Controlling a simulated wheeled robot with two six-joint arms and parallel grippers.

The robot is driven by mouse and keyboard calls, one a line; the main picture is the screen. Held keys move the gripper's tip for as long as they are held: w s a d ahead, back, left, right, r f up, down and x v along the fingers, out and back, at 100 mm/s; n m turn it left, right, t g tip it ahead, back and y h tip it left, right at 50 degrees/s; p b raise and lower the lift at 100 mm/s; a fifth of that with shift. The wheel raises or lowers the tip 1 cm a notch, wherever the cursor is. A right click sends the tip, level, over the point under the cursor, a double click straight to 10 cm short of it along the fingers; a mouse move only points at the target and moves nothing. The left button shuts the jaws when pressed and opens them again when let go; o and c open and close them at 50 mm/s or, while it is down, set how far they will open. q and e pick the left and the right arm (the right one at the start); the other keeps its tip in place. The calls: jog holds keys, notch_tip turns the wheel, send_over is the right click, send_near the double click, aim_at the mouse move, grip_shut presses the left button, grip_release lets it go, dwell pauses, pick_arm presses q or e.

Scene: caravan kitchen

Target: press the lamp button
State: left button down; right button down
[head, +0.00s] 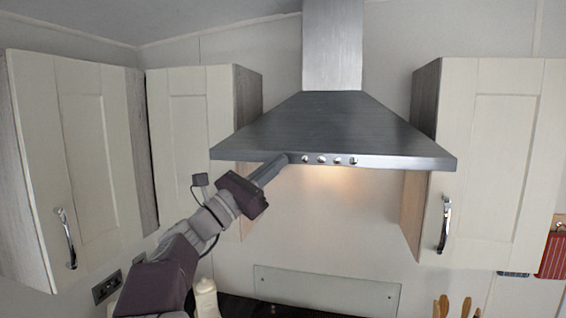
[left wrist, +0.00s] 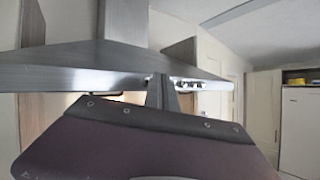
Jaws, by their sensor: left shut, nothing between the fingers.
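The metal range hood (head: 335,130) hangs on the wall, with a row of several round buttons (head: 322,159) on its front edge. Its left-most visible button is right beside my left gripper (head: 283,159). The lamp under the hood is lit and throws a warm glow on the wall (head: 325,178). My left gripper is shut and empty, its tip at the hood's front edge; I cannot tell whether it touches. In the left wrist view the shut fingers (left wrist: 161,92) reach up to the hood edge (left wrist: 75,76) and cover part of the button row. My right gripper is not in view.
Cream cupboards (head: 192,130) hang left of the hood, and another (head: 505,150) hangs to its right. A white bottle (head: 205,298) and wooden utensils (head: 456,307) stand below. The space in front of the hood's right half is clear.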

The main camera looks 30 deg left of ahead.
pick_arm(q)
jog(key=s+d+b, duration=0.1)
jog(key=s+b, duration=0.2)
jog(key=s, duration=0.3)
jog(key=shift+d, duration=0.2)
jog(key=shift+w, duration=0.15)
